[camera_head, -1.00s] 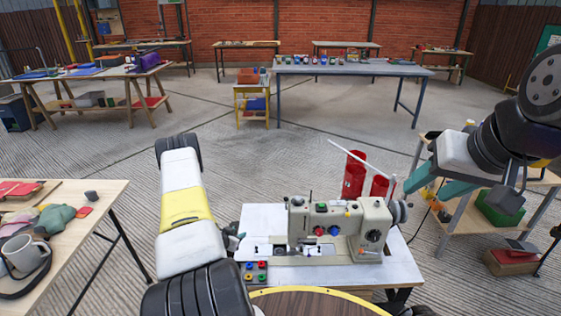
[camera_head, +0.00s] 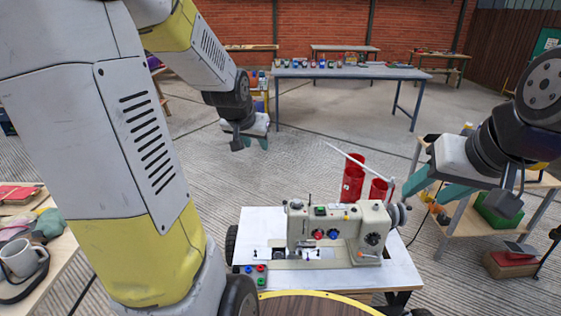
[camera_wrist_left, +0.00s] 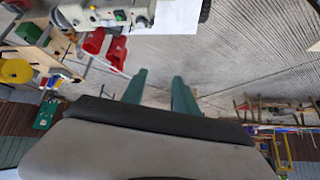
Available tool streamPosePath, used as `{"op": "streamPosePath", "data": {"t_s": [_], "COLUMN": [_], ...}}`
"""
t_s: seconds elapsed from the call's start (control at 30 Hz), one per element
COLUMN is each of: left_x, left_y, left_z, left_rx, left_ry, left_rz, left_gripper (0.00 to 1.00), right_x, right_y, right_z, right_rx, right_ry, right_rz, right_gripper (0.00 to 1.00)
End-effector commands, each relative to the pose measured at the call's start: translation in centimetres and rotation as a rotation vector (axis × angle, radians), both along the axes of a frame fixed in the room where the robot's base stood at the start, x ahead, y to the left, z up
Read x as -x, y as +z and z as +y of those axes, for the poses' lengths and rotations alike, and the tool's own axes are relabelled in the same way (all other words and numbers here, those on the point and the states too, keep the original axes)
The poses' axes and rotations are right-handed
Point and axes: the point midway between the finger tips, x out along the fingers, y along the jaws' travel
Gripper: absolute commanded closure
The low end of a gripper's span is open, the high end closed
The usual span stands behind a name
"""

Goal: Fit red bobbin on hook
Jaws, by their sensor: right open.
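Small coloured pieces (camera_head: 254,270) lie in a tray at the table's front left, partly hidden by my left arm; I cannot tell which thing is the red bobbin. The hook is not clear to me. My left gripper (camera_head: 250,145) is raised beyond the sewing table, its teal fingers (camera_wrist_left: 158,90) apart and empty. My right gripper (camera_head: 428,188) is open right of the spools, with nothing seen between its fingers.
The sewing machine (camera_head: 340,228) stands on a white table (camera_head: 397,275). A thin pale rod (camera_head: 345,152) slants above the spools. A workbench (camera_head: 50,262) with a mug is at left, a shelf (camera_head: 470,228) at right. Open floor lies behind.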

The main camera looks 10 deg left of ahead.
Motion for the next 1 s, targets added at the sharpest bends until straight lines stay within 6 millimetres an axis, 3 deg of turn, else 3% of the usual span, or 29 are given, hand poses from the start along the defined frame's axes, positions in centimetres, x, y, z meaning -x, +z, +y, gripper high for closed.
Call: {"op": "streamPosePath", "data": {"t_s": [0.03, 0.2, 0.4, 0.5, 0.63, 0.97, 1.0], "left_x": [2.2, 10.0, 17.7, 20.0, 21.3, 21.4, 21.4], "left_y": [1.8, 4.9, 6.2, 6.2, 6.1, 6.1, 6.1], "left_z": [-1.4, -5.4, -8.7, -9.5, -10.0, -10.0, -10.0], "left_rx": [0.018, 0.093, 0.163, 0.184, 0.194, 0.195, 0.195], "left_ry": [-0.006, -0.026, -0.063, -0.076, -0.084, -0.084, -0.084], "left_rz": [0.001, 0.05, 0.106, 0.126, 0.14, 0.141, 0.141], "left_gripper": [0.64, 0.64, 0.64, 0.64, 0.64, 0.64, 0.58], "right_x": [0.0, 0.0, 0.0, 0.0, 0.0, 0.0, 0.0], "right_y": [0.0, 0.0, 0.0, 0.0, 0.0, 0.0, 0.0], "right_z": [0.0, 0.0, 0.0, 0.0, 0.0, 0.0, 0.0], "right_rx": [0.0, 0.0, 0.0, 0.0, 0.0, 0.0, 0.0], "right_ry": [0.0, 0.0, 0.0, 0.0, 0.0, 0.0, 0.0], "right_rz": [0.0, 0.0, 0.0, 0.0, 0.0, 0.0, 0.0], "right_gripper": [0.51, 0.51, 0.51, 0.51, 0.51, 0.51, 0.51]}}
